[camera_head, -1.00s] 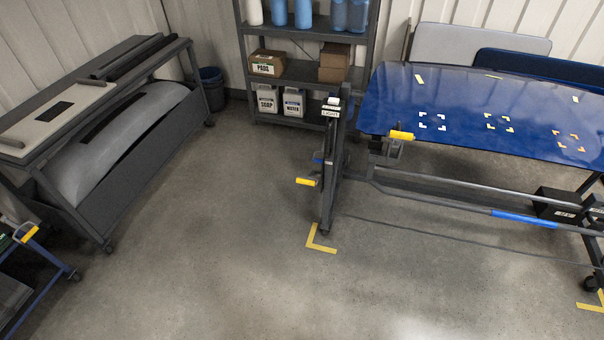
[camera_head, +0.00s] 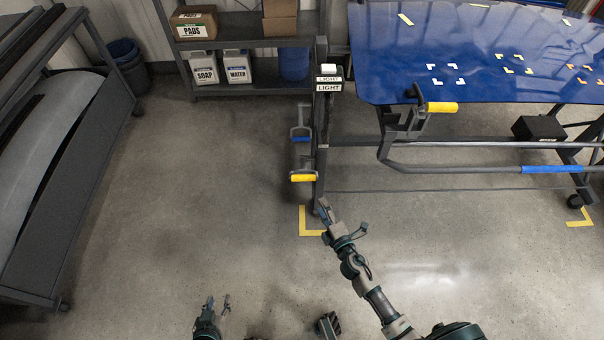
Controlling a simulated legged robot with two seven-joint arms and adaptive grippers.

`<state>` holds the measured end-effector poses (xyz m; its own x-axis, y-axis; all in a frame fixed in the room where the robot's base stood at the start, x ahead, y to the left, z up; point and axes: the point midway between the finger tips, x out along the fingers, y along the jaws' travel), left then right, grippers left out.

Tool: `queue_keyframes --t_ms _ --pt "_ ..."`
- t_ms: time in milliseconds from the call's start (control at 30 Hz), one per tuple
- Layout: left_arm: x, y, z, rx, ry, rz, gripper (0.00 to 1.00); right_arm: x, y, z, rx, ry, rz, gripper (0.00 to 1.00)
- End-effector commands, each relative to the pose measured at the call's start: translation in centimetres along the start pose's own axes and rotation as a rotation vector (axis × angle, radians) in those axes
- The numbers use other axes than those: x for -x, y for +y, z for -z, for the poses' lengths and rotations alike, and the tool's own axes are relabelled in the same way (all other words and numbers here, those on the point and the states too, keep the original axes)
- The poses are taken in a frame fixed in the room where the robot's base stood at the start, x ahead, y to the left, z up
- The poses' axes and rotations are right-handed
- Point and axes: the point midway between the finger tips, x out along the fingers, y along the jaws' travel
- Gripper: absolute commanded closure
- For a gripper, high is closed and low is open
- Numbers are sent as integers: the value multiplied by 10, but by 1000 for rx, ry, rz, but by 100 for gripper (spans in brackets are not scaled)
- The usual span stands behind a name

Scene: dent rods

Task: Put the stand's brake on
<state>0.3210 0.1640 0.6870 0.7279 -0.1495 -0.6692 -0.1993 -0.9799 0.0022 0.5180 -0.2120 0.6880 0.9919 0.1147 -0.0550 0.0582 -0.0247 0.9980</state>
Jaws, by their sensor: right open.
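The stand is a dark grey wheeled frame (camera_head: 440,170) carrying a glossy blue panel (camera_head: 460,60). A lever with a yellow grip (camera_head: 441,107) sticks out at its panel's lower left edge. A blue sleeve (camera_head: 552,169) is on its low bar. At its left end, beside the post, are a yellow-gripped handle (camera_head: 303,178) and a blue-gripped one (camera_head: 300,138). I cannot tell which part is the brake. My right gripper (camera_head: 324,207) is open, in front of the post's foot, below the yellow-gripped handle in the picture. My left gripper (camera_head: 218,302) is open and empty over bare floor.
A post with LIGHT labels (camera_head: 328,84) rises at the stand's left end. A shelf (camera_head: 235,90) with boxes and jugs stands behind. A grey wheeled rack (camera_head: 45,190) is at left. Yellow floor marks (camera_head: 311,228) lie by the stand's feet. The middle floor is clear.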

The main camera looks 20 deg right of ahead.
Motion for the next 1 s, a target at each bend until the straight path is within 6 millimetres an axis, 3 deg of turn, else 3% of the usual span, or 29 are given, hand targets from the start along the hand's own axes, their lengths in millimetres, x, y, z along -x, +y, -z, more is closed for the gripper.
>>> queue_keyframes --t_ms 233,500,700,1000 --pt "-5 -5 4 5 41 -6 60 -63 1 5 7 -1 0 48" --pt "-10 2 29 2 185 -14 60 -118 -2 2 0 -2 2 48" --pt "-10 6 45 2 269 -19 60 -138 -2 1 -2 -1 2 48" --pt "-9 3 48 6 289 -22 60 -143 0 5 3 -1 2 48"
